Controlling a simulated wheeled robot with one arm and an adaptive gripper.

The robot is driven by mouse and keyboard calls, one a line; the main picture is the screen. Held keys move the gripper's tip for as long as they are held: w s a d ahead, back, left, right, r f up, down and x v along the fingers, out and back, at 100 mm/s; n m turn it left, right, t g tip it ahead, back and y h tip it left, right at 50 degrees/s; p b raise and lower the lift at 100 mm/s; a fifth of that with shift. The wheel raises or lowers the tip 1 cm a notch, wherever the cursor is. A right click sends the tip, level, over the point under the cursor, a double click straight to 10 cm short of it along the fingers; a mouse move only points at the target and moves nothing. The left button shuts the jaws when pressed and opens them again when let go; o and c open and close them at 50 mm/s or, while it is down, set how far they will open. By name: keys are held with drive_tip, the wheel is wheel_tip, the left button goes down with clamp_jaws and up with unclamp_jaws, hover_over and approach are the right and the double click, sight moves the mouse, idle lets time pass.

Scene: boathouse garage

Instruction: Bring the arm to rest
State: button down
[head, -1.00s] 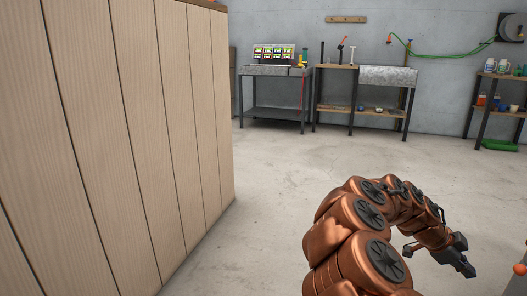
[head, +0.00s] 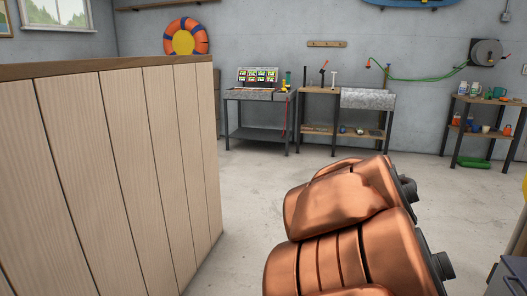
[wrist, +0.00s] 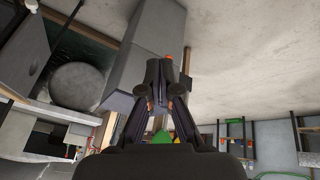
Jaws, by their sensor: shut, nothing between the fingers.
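My copper-coloured arm is folded up close to the head camera at the lower right of the head view, and its end is hidden there. My gripper (wrist: 160,75) shows in the wrist view, with its dark fingers drawn together at the tips. Nothing is held between them. The wrist view is turned over, with the pale floor at the top right.
A wooden-panelled partition (head: 120,170) stands close on the left. Workbenches (head: 258,96) and a shelf rack (head: 485,103) line the far wall. The concrete floor (head: 255,185) between is clear. Grey furniture (wrist: 150,40) is near the gripper in the wrist view.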

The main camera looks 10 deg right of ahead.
drive_tip(key=s+a+r+n+y+p, duration=0.2)
drive_tip(key=s+a+r+n+p, duration=0.4)
drive_tip(key=a+r+n+p, duration=0.2)
drive_tip(key=s+a+r+n+y+p, duration=0.3)
drive_tip(key=s+a+r+n+p, duration=0.3)
drive_tip(key=a+r+p, duration=0.6)
drive_tip(key=a+n+p, duration=0.1)
drive_tip(key=n+p, duration=0.1)
drive_tip(key=p, duration=0.1)
drive_tip(key=shift+s+a+r+n, duration=0.2)
drive_tip(key=shift+s+a+n, duration=0.05)
drive_tip(key=shift+a+n, duration=0.1)
